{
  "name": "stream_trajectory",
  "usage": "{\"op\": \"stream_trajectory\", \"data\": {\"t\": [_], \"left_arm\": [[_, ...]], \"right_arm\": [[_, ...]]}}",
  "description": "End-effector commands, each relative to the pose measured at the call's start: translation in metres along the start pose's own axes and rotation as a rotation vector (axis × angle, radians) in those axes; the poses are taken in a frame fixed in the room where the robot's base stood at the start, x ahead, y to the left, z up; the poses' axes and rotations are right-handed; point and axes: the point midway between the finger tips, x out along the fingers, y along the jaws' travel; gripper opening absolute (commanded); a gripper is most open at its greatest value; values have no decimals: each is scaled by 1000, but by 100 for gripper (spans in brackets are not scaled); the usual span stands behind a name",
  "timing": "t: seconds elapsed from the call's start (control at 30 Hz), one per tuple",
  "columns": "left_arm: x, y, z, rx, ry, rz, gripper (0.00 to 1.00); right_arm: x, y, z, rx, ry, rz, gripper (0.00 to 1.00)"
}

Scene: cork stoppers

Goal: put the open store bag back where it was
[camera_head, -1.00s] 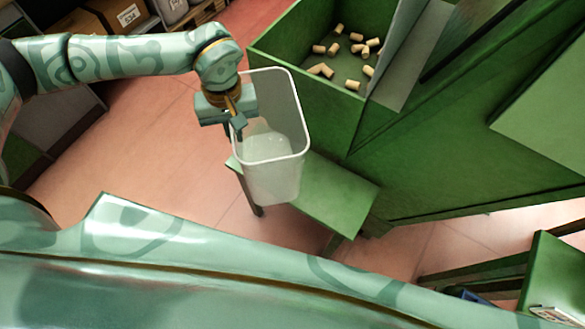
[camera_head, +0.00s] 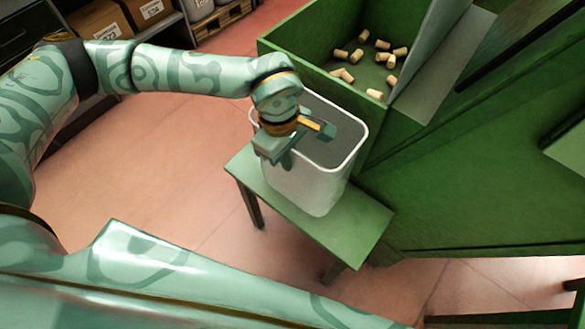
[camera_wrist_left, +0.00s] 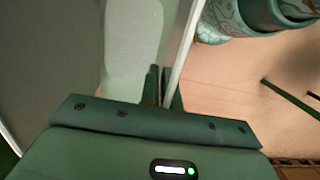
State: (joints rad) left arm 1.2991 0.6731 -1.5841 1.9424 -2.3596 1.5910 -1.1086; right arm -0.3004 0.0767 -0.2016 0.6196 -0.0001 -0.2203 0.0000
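The open store bag is a pale, translucent, open-topped bin-like holder with a white rim (camera_head: 312,188). It stands upright over the small green bench (camera_head: 352,226) in the head view. I cannot tell whether its base touches the bench top. My left gripper (camera_head: 284,157) is at the bag's left rim, shut on its wall. In the left wrist view, the bag's wall (camera_wrist_left: 130,45) and pale rim run between the dark fingers (camera_wrist_left: 163,92). The bag looks empty, though part of its inside is hidden. My right gripper is not in view.
A green bin (camera_head: 312,50) with several cork stoppers (camera_head: 375,94) stands just behind the bag, close to its rim. Tall green panels (camera_head: 450,190) rise at the right. Cardboard boxes (camera_head: 100,22) sit on a shelf at the back left. The reddish floor left of the bench is clear.

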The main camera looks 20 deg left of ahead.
Motion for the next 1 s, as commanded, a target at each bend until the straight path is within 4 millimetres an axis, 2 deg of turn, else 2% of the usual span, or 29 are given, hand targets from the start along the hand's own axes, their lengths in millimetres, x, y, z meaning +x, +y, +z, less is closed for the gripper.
{"op": "stream_trajectory", "data": {"t": [0.17, 0.3, 0.7, 0.73, 0.8, 1.0], "left_arm": [[16, -1, 9, 1, -2, -2, 0], [41, -1, 4, -1, -2, -3, 0], [45, 0, 3, 0, 0, 0, 0], [45, 0, 3, 0, 0, 1, 12], [44, 0, 3, 0, 0, 1, 26], [44, 0, 3, 0, -1, 1, 26]], "right_arm": [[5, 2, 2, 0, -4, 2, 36], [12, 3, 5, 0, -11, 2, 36], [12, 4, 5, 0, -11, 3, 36], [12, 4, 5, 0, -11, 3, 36], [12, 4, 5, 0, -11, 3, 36], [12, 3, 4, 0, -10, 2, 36]]}}
